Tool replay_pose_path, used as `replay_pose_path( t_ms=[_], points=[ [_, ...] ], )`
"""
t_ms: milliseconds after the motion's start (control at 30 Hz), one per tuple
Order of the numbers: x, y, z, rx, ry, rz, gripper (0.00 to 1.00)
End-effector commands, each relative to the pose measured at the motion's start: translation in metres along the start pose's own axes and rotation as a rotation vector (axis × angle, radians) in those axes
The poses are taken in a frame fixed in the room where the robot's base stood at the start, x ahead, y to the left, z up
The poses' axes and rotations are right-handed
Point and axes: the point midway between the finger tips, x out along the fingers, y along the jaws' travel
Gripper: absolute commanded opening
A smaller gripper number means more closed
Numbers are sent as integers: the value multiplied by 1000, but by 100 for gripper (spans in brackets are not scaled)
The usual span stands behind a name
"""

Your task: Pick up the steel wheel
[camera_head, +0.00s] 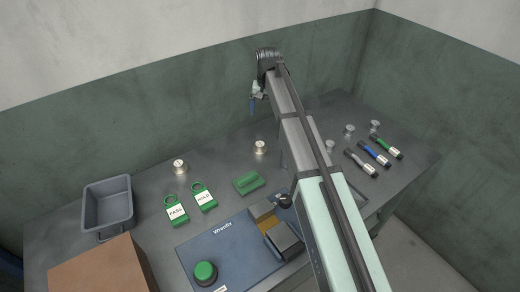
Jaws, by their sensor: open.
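Several small round metal pieces lie on the grey bench. One with a pale top (180,167) is at the left, and another (260,147) is near the middle. Plain silvery discs (349,129) and (374,125) lie at the right, with one more (330,145) beside my arm. I cannot tell which is the steel wheel. My gripper (253,104) is above the back of the bench, behind the middle piece and apart from it. It is open, and I see nothing between its small fingers.
A grey bin (108,206) and a cardboard box (98,270) stand at the left. Green tags (176,211), a green block (248,182) and a blue panel with a green button (205,272) lie in front. Three banded cylinders (374,153) lie at the right.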

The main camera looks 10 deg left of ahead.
Motion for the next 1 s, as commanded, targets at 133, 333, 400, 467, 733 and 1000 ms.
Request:
replay_pose_path(
  t_ms=[133, 333, 400, 467, 733, 1000],
  points=[
    [-3, -26, 27, -5, 4, -2, 94],
    [-5, -31, 40, 160, 2, -2, 94],
    [-5, -30, 43, 228, 1, -1, 94],
    [-5, -29, 46, 292, 0, -1, 94],
    [-4, -26, 54, 700, -8, 5, 94],
    [-4, -26, 55, 1077, -11, 11, 94]
  ],
)
